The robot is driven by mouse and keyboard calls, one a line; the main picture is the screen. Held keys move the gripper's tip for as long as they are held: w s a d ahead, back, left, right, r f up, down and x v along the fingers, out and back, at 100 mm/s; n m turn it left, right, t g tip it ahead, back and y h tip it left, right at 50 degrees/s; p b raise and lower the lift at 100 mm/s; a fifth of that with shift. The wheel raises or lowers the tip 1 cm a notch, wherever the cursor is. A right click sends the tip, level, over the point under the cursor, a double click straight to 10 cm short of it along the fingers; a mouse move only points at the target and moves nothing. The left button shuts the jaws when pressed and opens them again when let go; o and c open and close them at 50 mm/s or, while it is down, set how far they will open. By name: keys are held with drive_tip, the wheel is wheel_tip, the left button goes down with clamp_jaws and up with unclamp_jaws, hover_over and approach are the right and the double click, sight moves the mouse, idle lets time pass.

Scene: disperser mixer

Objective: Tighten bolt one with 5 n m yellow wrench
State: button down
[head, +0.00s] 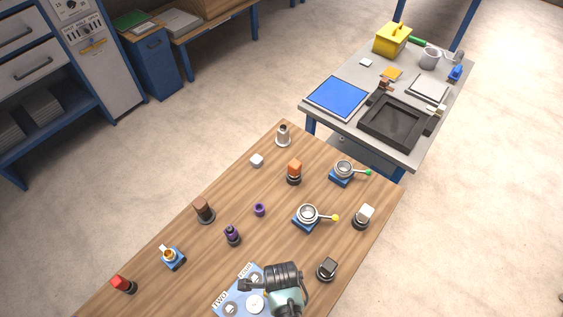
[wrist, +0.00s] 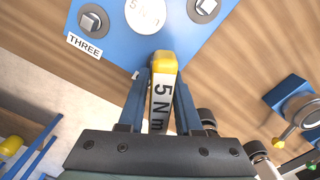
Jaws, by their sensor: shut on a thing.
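My gripper (wrist: 164,76) is shut on the yellow wrench (wrist: 164,60), held between its two blue fingers in the wrist view. The wrench has a yellow end and a white "5 N m" label facing the camera. I cannot see whether the wrench touches the plate. In the head view the plate (head: 226,297) shows a "TWO" label and my arm covers part of it; bolt one cannot be picked out surely.
A ring with a yellow-tipped lever (head: 308,214) and one with a green-tipped lever (head: 343,170) stand on the wooden table (head: 270,190). A black-based part with a dark cap (head: 327,268) stands right of my arm. Several other small parts spread behind. A grey table (head: 350,128) stands beyond.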

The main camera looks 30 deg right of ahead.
drive_tip(key=shift+m, duration=1.2)
drive_tip(key=m+p, duration=0.1)
drive_tip(key=m, duration=0.2)
drive_tip(key=shift+m, duration=0.3)
drive_tip(key=shift+f+m, duration=0.1)
drive_tip(key=shift+m, duration=1)
drive_tip(key=shift+s+a, duration=0.1)
